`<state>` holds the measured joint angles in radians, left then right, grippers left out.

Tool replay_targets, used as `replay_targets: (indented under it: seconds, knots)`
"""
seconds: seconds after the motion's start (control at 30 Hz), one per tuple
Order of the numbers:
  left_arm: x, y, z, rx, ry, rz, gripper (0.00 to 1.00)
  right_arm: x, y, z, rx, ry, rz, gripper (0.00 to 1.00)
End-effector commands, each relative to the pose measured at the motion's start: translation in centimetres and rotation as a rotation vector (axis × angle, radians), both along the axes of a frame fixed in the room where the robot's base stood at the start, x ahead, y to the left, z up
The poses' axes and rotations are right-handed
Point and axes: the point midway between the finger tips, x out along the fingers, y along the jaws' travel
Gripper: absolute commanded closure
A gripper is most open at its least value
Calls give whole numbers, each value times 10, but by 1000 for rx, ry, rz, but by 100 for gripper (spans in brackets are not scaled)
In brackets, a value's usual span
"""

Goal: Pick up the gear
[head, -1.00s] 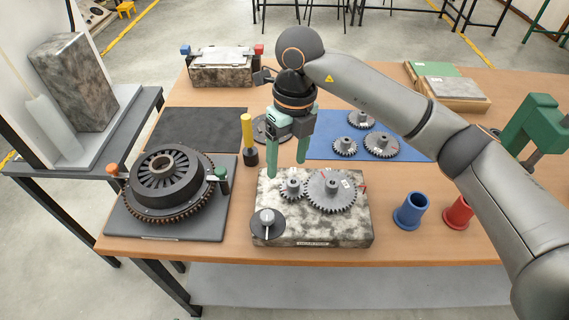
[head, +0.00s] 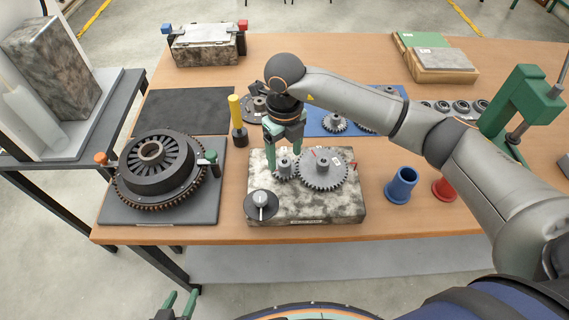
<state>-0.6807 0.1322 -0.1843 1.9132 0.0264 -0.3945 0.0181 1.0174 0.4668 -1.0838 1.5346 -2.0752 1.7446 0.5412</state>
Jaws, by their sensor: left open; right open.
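A small grey gear (head: 284,168) sits on the marbled block (head: 315,205), meshed with or touching a larger grey gear (head: 323,169) to its right. My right gripper (head: 282,156) is open. It points down with its green fingers low around the small gear's hub, one on each side. I cannot tell whether they touch it. The fingers partly cover the small gear. More grey gears, including one (head: 335,124), lie on the blue mat (head: 316,129) behind, partly hidden by my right arm. My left gripper (head: 180,303) is open and empty at the bottom edge, in front of the table.
A black dial (head: 261,205) sits at the block's front left corner. A yellow-handled tool (head: 236,118) stands behind the block. A clutch-like assembly (head: 155,175) is on the left. Blue (head: 401,184) and red (head: 444,188) bushings stand to the right. The dark mat (head: 185,111) is bare.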

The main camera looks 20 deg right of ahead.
Motion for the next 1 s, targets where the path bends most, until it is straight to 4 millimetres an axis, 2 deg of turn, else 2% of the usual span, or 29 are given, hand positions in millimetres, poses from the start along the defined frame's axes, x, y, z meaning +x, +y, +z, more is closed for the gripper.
replay_targets:
  seconds: [0.17,0.43,1.0]
  knots:
    - [1,0,4,-1,-3,0,50,0,0,-19,0,1,1,26]
    - [1,0,4,-1,-4,0,50,0,0,-22,1,-1,2,27]
    - [2,0,4,-1,-4,0,50,0,0,-21,0,-1,1,92]
